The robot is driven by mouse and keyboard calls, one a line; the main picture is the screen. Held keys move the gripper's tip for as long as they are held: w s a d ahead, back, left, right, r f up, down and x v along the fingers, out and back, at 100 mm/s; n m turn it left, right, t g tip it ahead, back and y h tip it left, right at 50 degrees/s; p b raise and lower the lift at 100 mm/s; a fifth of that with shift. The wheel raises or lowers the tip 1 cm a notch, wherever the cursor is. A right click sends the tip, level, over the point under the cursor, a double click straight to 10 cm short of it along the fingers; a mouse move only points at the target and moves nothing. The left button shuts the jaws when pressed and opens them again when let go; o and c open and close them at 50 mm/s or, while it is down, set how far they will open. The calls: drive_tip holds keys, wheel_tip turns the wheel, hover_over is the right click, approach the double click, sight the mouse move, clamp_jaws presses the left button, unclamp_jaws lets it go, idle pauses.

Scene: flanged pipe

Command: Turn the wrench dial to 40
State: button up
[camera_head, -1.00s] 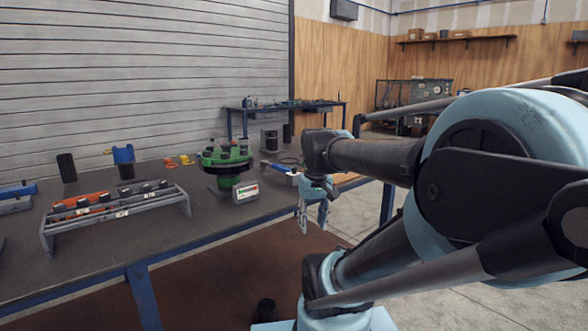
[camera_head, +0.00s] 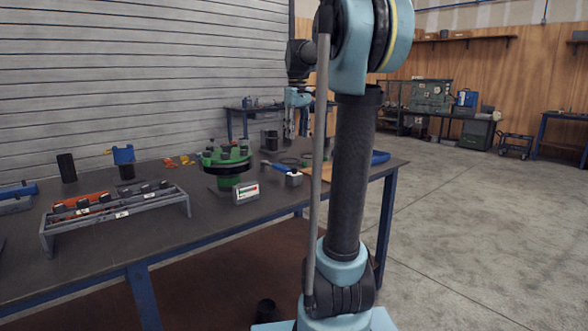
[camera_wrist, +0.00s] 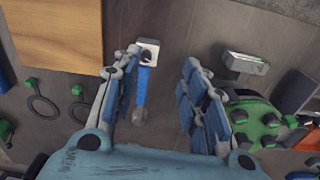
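The blue-handled wrench (camera_head: 274,166) lies on the workbench, right of the green flanged pipe (camera_head: 228,170). A silver square block with a dark round spot (camera_head: 294,179) is at its near end. In the wrist view, the blue handle (camera_wrist: 141,88) and the silver block (camera_wrist: 148,50) show between and beyond my fingers. I cannot read any dial number. My gripper (camera_head: 297,135) is raised above the bench, pointing down. In the wrist view its fingers (camera_wrist: 162,57) are spread apart with nothing held.
A small display box (camera_head: 246,192) stands in front of the flanged pipe. A grey rack (camera_head: 120,212) with sockets is at left. A wooden board (camera_wrist: 55,35) and rings with green ends (camera_wrist: 42,106) lie beside the wrench. Open floor is at right.

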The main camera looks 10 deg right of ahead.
wheel_tip(320, 180, up, 2)
hover_over(294, 170)
drive_tip(key=w, duration=0.1)
drive_tip(key=shift+n, duration=0.4)
wheel_tip(294, 170, down, 17)
drive_tip(key=shift+w+d+f, duration=0.1)
drive_tip(key=shift+d, duration=0.05)
drive_tip(key=shift+c, duration=0.6)
clamp_jaws()
